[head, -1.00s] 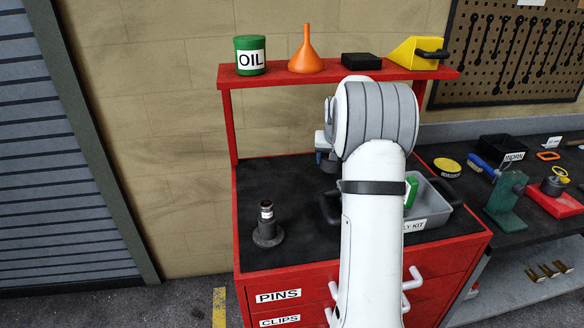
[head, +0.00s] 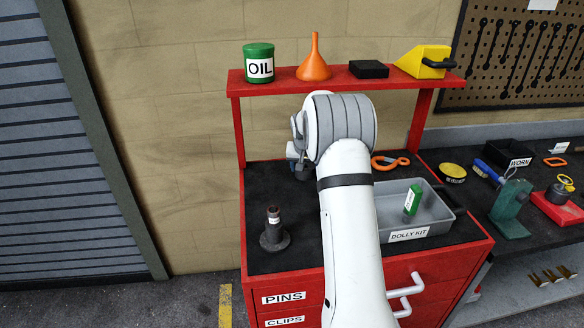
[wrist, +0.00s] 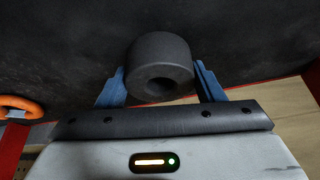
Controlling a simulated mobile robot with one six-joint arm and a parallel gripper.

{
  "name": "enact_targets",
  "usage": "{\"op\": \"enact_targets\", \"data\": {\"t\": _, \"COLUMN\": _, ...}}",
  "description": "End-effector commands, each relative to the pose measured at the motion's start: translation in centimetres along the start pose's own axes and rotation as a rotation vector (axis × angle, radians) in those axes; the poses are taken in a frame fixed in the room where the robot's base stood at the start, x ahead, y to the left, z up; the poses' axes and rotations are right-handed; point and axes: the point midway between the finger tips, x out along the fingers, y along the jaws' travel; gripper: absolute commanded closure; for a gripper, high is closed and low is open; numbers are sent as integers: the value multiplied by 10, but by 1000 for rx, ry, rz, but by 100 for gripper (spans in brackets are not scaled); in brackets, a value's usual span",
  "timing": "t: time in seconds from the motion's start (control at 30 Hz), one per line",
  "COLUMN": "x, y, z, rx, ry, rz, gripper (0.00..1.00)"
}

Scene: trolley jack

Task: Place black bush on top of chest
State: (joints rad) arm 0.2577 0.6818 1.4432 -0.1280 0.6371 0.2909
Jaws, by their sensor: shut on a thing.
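The black bush (wrist: 158,62), a short thick ring with a round hole, sits between the blue fingers of my gripper (wrist: 158,82) in the wrist view. My gripper is shut on it. In the head view my arm hides most of the gripper; its blue part (head: 292,150) shows left of my wrist, above the chest top. The red chest (head: 262,278) has drawers labelled PINS and CLIPS and a black mat top (head: 300,255). The bush is held over this top; its exact height is hard to tell.
A dark stepped post (head: 274,232) stands on the chest top at left. A grey DOLLY KIT tray (head: 440,212) holding a green box (head: 412,199) is at right. An orange-handled tool (head: 390,162) lies behind. A red shelf (head: 300,84) spans above. Mat around the post is bare.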

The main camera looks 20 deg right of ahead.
Motion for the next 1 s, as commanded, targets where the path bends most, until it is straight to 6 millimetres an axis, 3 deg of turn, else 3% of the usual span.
{"op": "enact_targets", "data": {"t": 0.3, "x": 2, "y": 0, "z": 0, "rx": 0, "ry": 5, "rz": -1, "gripper": 88}}
{"op": "enact_targets", "data": {"t": 0.33, "x": 2, "y": 0, "z": 1, "rx": 0, "ry": 2, "rz": 0, "gripper": 37}}
{"op": "enact_targets", "data": {"t": 0.57, "x": 2, "y": 0, "z": 0, "rx": 1, "ry": 1, "rz": 0, "gripper": 18}}
{"op": "enact_targets", "data": {"t": 0.87, "x": 0, "y": 1, "z": -1, "rx": 1, "ry": 2, "rz": 0, "gripper": 17}}
{"op": "enact_targets", "data": {"t": 1.0, "x": -14, "y": 1, "z": -2, "rx": 1, "ry": 5, "rz": -1, "gripper": 17}}
